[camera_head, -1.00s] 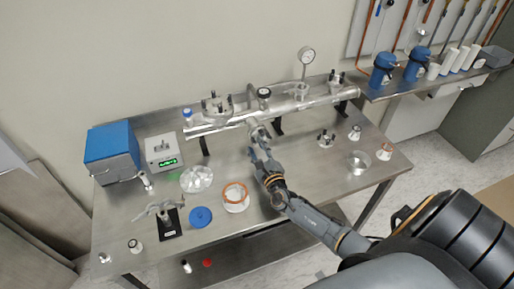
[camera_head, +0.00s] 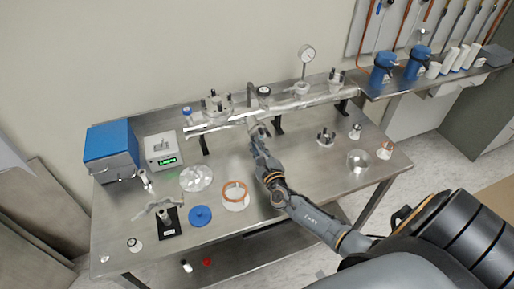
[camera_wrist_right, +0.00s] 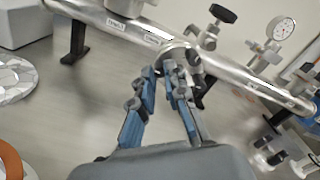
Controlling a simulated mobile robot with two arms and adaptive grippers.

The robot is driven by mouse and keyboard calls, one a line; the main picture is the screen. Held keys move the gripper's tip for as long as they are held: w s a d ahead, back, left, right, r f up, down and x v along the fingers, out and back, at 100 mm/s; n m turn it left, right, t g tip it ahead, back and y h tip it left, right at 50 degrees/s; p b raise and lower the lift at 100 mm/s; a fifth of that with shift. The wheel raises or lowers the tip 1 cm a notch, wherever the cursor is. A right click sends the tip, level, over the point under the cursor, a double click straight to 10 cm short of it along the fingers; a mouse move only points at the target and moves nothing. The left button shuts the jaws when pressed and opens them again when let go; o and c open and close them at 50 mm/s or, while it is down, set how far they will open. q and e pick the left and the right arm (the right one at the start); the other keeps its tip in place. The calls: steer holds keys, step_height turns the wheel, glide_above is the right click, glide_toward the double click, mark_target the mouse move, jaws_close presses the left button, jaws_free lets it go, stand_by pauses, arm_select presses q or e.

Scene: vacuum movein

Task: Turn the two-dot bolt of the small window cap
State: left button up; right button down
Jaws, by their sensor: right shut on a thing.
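The long silver tube (camera_head: 235,121) lies across the back of the metal bench and also crosses the top of the wrist view (camera_wrist_right: 125,27). My right gripper (camera_head: 259,131) reaches its front side near the middle. In the wrist view my right gripper (camera_wrist_right: 172,68) is shut with its fingertips at a small round silver fitting (camera_wrist_right: 179,50) on the tube's front, which looks like the small window cap. The fingers hide most of what they hold, which seems to be a bolt there. Any dot marks are too small to see. My left gripper is not in view.
A flanged port with black knobs (camera_head: 217,105) stands on the tube to the left, and a pressure gauge (camera_head: 307,55) to the right. A knobbed silver part (camera_head: 326,138), an orange ring (camera_head: 235,191) and a blue disc (camera_head: 200,215) lie on the bench.

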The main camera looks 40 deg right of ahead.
steer(key=shift+m+b, duration=4.5)
steer(key=shift+m, duration=12.5)
steer(key=c, duration=1.4)
jaws_free()
steer(key=shift+f, duration=0.1)
steer(key=shift+o, duration=0.2)
